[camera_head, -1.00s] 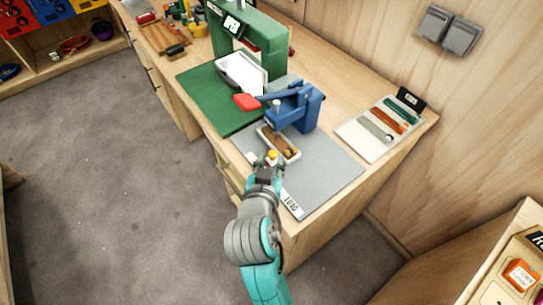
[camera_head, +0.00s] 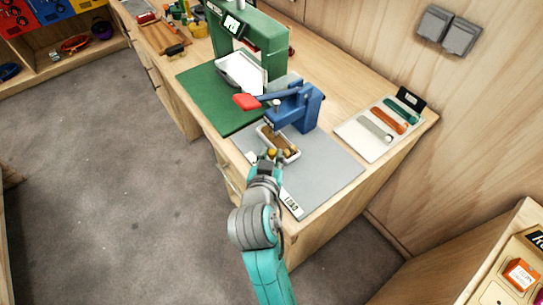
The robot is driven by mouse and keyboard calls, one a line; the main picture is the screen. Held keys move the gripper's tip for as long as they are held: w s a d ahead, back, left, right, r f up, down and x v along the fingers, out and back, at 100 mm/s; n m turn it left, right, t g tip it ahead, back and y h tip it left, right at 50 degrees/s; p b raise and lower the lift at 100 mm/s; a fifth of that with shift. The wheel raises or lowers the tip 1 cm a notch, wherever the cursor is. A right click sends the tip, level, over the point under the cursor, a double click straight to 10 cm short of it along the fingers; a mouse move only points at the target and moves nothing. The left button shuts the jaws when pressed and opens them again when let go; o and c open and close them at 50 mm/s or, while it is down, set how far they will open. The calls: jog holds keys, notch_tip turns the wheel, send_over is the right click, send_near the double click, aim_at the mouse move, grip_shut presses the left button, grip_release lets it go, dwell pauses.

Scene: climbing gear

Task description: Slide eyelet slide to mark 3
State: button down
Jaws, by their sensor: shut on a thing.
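My gripper (camera_head: 274,160) is at the front end of a small pale tray (camera_head: 293,154) on the grey mat. It is shut on a yellow knob (camera_head: 272,153), which I take to be part of the eyelet slide. The tray holds brownish pieces. Mark 3 cannot be made out at this size. My fingers partly hide the knob and the tray's front end.
The grey mat (camera_head: 325,170) carries a white LOAD label (camera_head: 291,204) at its front edge. A green press (camera_head: 262,45) stands on a green mat (camera_head: 205,97) at the back left. A white board with coloured strips (camera_head: 358,139) lies at the right.

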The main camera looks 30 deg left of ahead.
jog(key=shift+w+a, duration=0.25)
jog(key=shift+a, duration=0.4)
jog(key=shift+w+a, duration=0.25)
jog(key=shift+a, duration=0.35)
jog(key=c, duration=1.3)
grip_release()
jog(key=shift+a, duration=0.1)
jog(key=shift+o, duration=0.2)
jog(key=v, duration=1.2)
